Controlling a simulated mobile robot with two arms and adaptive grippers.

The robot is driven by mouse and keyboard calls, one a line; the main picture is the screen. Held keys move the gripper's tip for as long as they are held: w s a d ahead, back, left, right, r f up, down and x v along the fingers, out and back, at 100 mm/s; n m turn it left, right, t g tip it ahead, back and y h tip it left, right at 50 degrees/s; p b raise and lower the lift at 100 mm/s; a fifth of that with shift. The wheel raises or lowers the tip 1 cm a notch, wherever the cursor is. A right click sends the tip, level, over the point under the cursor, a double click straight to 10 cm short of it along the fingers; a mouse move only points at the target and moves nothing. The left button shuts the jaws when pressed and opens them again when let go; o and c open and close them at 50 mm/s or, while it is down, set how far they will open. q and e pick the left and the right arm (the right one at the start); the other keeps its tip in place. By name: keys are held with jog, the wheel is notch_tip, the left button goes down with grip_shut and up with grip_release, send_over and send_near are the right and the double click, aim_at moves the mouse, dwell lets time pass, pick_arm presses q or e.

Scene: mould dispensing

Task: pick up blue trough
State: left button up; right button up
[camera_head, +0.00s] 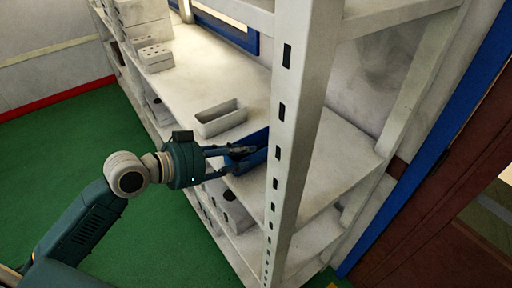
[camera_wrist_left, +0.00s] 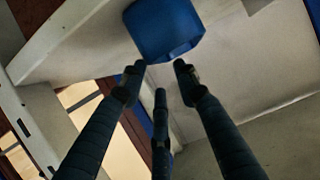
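The blue trough (camera_head: 259,141) lies on the shelf behind the white upright post, which hides its right part. It also shows in the left wrist view (camera_wrist_left: 165,28), at the top, just beyond the fingertips. My left gripper (camera_head: 242,160) reaches in from the left at the shelf's front edge, with its fingers in front of the trough and covering part of it. In the left wrist view its three fingers (camera_wrist_left: 158,76) are spread with nothing between them. I cannot tell whether a fingertip touches the trough. My right gripper is in neither view.
A white trough (camera_head: 220,117) sits on the shelf (camera_head: 188,85) just left of the blue one. White blocks with holes (camera_head: 154,56) stand farther back. The white post (camera_head: 298,110) rises close to the right of my gripper. More blocks (camera_head: 232,208) lie on the shelf below.

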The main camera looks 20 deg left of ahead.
aim_at(261, 165)
pick_arm(q)
jog(key=shift+x, duration=1)
jog(key=shift+w+d+p, duration=0.15)
jog(key=shift+d+p, duration=0.2)
jog(key=p+x, duration=0.2)
jog(key=x, duration=0.2)
jog(key=shift+w+f, duration=0.1)
jog(key=shift+f, duration=0.2)
jog(key=shift+w+d+f, duration=0.2)
jog(key=shift+d+f, duration=0.05)
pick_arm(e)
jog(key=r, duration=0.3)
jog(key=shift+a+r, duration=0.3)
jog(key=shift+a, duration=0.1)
pick_arm(q)
jog(key=shift+c, duration=0.5)
jog(key=shift+a, duration=0.1)
grip_shut()
